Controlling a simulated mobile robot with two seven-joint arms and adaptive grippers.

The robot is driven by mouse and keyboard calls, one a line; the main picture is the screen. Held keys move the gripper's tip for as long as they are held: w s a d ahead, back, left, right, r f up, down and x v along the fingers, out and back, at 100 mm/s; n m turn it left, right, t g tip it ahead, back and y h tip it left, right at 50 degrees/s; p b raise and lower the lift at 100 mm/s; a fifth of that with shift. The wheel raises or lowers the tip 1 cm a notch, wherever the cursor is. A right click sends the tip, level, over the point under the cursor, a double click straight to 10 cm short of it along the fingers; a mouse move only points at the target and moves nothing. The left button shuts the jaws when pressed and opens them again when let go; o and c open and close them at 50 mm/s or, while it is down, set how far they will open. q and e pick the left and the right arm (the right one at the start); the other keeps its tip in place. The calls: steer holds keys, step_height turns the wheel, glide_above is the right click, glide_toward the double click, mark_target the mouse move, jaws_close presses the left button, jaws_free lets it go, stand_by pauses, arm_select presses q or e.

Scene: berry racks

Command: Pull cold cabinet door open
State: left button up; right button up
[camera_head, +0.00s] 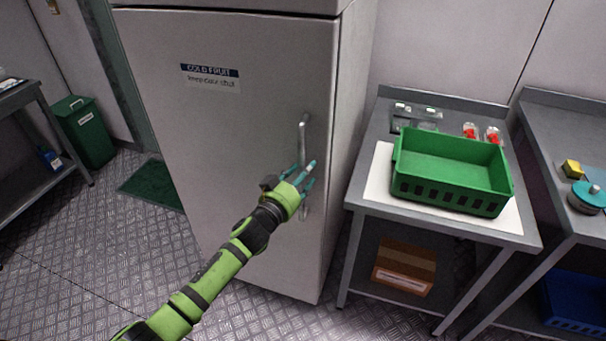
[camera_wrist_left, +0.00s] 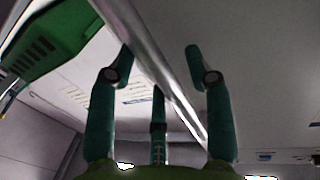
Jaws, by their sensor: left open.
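The cold cabinet door (camera_head: 215,110) is a tall pale grey panel with a "COLD FRUIT" label (camera_head: 210,72), and it looks shut. Its upright metal handle (camera_head: 303,140) is near the door's right edge. My left gripper (camera_head: 303,174) is at the lower half of the handle. In the left wrist view the handle (camera_wrist_left: 150,55) runs slantwise between the spread teal fingers of my left gripper (camera_wrist_left: 160,60). The fingers are open and not closed on the bar; whether one touches it I cannot tell. My right gripper is not in view.
A grey table (camera_head: 440,232) right of the cabinet holds a green crate (camera_head: 450,188) and small punnets with red fruit (camera_head: 470,131). A cardboard box (camera_head: 404,268) is on its lower shelf. A green bin (camera_head: 82,132) stands far left. Floor before the door is clear.

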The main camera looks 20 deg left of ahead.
arm_select(q)
jaws_close()
steer(key=shift+s, duration=0.1)
